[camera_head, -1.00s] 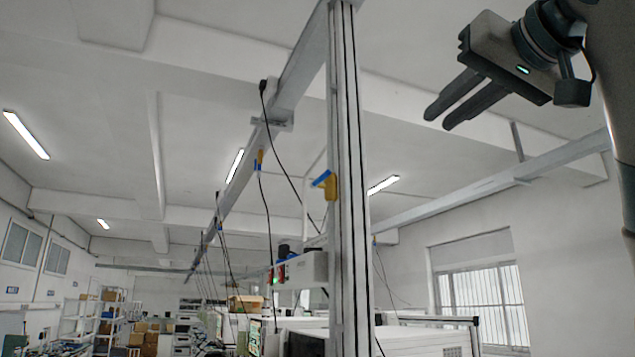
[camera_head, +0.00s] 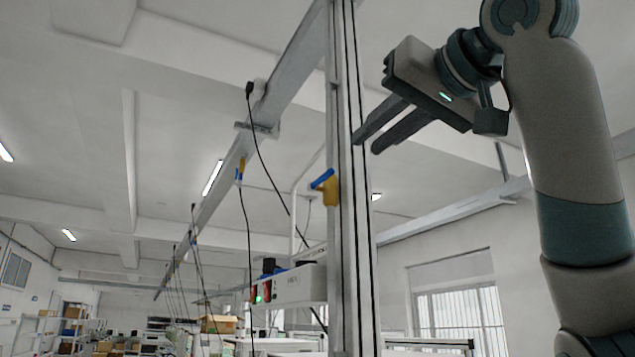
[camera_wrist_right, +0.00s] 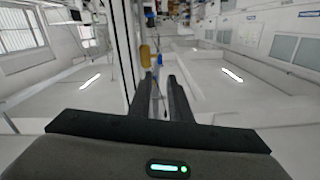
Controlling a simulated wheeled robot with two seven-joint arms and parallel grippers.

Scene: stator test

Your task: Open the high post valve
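The high post valve (camera_head: 326,187), a yellow body with a blue handle, is mounted on the tall metal post (camera_head: 349,240). The blue handle is tilted, its upper end toward the right. My right gripper (camera_head: 365,145) is up and to the right of the valve, apart from it, with its dark fingers pointing down-left toward the post. In the right wrist view the right gripper (camera_wrist_right: 160,78) shows a gap between its fingers and holds nothing. The yellow valve body (camera_wrist_right: 145,56) appears there just beyond the fingertips. My left gripper is not in view.
A long overhead beam (camera_head: 225,165) runs back from the post, with hanging black cables and another yellow-and-blue fitting (camera_head: 240,170). A white box (camera_head: 297,286) with red and green switches sits left of the post, below the valve.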

